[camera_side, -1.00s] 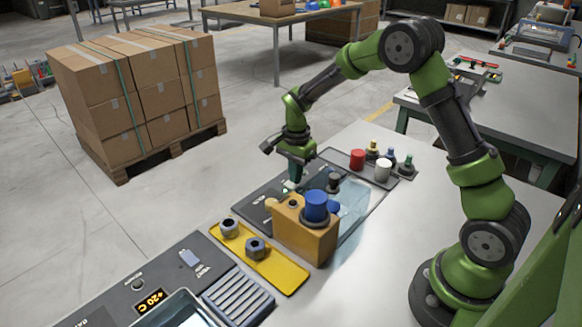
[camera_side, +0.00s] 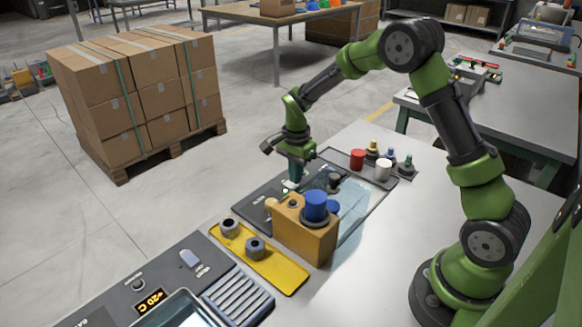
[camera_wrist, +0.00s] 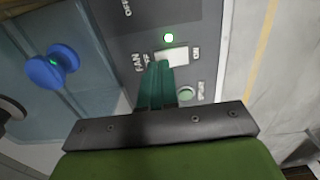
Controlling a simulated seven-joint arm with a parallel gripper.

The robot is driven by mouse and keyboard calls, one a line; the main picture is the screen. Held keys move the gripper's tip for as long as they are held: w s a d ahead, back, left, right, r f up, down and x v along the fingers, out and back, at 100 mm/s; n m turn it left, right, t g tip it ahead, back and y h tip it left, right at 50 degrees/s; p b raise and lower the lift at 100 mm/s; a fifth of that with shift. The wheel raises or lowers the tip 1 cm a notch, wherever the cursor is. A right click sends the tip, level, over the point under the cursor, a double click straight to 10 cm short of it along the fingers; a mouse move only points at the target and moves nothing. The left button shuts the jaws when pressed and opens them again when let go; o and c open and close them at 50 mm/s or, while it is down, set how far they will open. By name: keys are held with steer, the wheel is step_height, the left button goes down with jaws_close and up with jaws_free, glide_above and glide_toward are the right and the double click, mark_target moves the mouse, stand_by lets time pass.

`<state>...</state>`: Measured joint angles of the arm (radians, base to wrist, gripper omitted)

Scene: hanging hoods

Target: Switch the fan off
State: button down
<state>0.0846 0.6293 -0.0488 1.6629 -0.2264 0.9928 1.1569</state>
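The fan switch (camera_wrist: 171,58) is a white rocker on the dark grey panel (camera_wrist: 128,45) in the wrist view, labelled FAN, with ON at its right end. The label at its left end is partly hidden by my fingers. A green light (camera_wrist: 169,38) glows just above it. My gripper (camera_wrist: 160,66) has its teal fingers together, empty, with the tips at the switch's left end; I cannot tell whether they touch. In the side view my gripper (camera_side: 290,184) points down at the panel (camera_side: 250,202) behind the orange box, and the switch is not clear there.
A clear hood (camera_side: 352,203) with a blue knob (camera_wrist: 52,67) stands beside the panel. The orange box (camera_side: 304,238) with a blue cap (camera_side: 316,205) is in front. A round green button (camera_wrist: 186,94) lies near the fingers.

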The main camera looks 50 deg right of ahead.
steer(key=shift+f, duration=0.9)
stand_by(0.3)
steer(key=shift+r, duration=3.55)
steer(key=shift+n, duration=0.4)
steer(key=s+a+r+n, duration=0.1)
steer(key=s+r+n, duration=0.1)
steer(key=s, duration=0.1)
steer(key=s+a+r+n+t, duration=0.1)
steer(key=s+a+r+n, duration=0.1)
steer(key=s+r+n, duration=0.1)
steer(key=s+a+r+n+t+y, duration=0.1)
steer(key=s+r+n, duration=0.1)
steer(key=s+n, duration=0.1)
steer(key=shift+s+a+r, duration=0.2)
steer(key=shift+a+r, duration=0.05)
steer(key=shift+a, duration=0.1)
steer(key=s+a+r+n+t, duration=0.2)
steer(key=s+r, duration=0.2)
steer(key=s, duration=0.2)
steer(key=s+a+r+n+t+y, duration=0.1)
steer(key=s+a+r+n+t, duration=0.1)
steer(key=s, duration=0.4)
step_height(320, 180, up, 2)
steer(key=shift+s+n+t, duration=0.2)
steer(key=shift+n+t, duration=0.4)
